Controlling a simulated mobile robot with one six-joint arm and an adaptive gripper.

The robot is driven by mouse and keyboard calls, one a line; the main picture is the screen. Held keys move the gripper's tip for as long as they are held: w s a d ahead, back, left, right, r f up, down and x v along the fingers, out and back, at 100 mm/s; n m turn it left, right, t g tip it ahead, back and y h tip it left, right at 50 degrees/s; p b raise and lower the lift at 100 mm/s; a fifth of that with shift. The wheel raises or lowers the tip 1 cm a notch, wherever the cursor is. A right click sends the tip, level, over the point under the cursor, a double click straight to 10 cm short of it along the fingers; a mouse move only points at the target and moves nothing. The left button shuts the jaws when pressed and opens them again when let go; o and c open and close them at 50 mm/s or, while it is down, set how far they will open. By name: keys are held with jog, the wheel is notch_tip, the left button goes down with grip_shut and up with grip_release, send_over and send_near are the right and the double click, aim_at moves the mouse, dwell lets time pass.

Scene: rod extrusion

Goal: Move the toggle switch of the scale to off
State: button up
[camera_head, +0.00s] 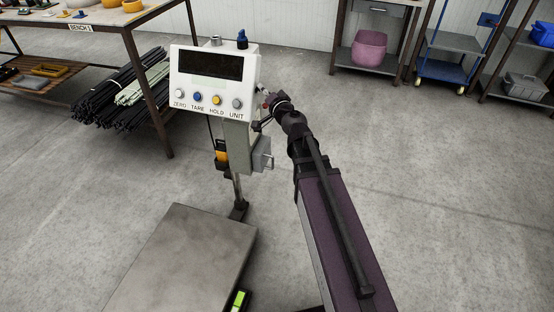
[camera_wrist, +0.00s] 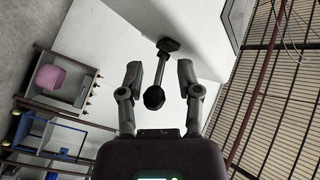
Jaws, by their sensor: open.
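The scale's white indicator box (camera_head: 183,64) stands on a post behind the metal weighing platform (camera_head: 180,260). It has a dark display and ZERO, TARE, HOLD and UNIT buttons. My gripper (camera_wrist: 160,72) is at the box's right side. In the wrist view the toggle switch (camera_wrist: 155,96) is a black lever with a round knob, rising from a dark base on the pale box face. My fingers are open, one on each side of the lever, with a visible gap to both. In the head view my arm's end hides most of the switch.
Shelving with a pink bin (camera_head: 369,50) and a blue trolley (camera_head: 443,68) are at the back right. The floor around the scale is mostly clear. A yellow-and-black item (camera_head: 221,152) hangs by the post.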

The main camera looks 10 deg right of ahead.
jog(key=shift+w+d+n+g+y, duration=0.15)
jog(key=shift+n+y, duration=0.15)
jog(key=shift+y, duration=0.15)
jog(key=shift+w+d+n+g+y, duration=0.15)
jog(key=shift+n+y, duration=0.15)
jog(key=shift+y, duration=0.15)
jog(key=s+d+n+g+y, duration=0.4)
jog(key=d+n+g+y, duration=0.55)
jog(key=d, duration=0.35)
jog(key=s+a+f+g+h+b, duration=0.2)
jog(key=s+a+f+h+b, duration=0.1)
jog(key=f, duration=0.6)
jog(key=s+a+f+m+g+h+b, duration=0.1)
jog(key=s+a+f+h+b, duration=0.3)
jog(key=f, duration=0.5)
jog(key=s+a+f+m+g+h+b, duration=0.1)
jog(key=s+a+f+g+h+b, duration=0.2)
jog(key=s+a+f, duration=0.2)
jog(key=shift+s+a+f, duration=0.2)
jog(key=shift+s+f, duration=1.15)
jog(key=shift+f, duration=0.6)
jog(key=shift+g+h, duration=0.25)
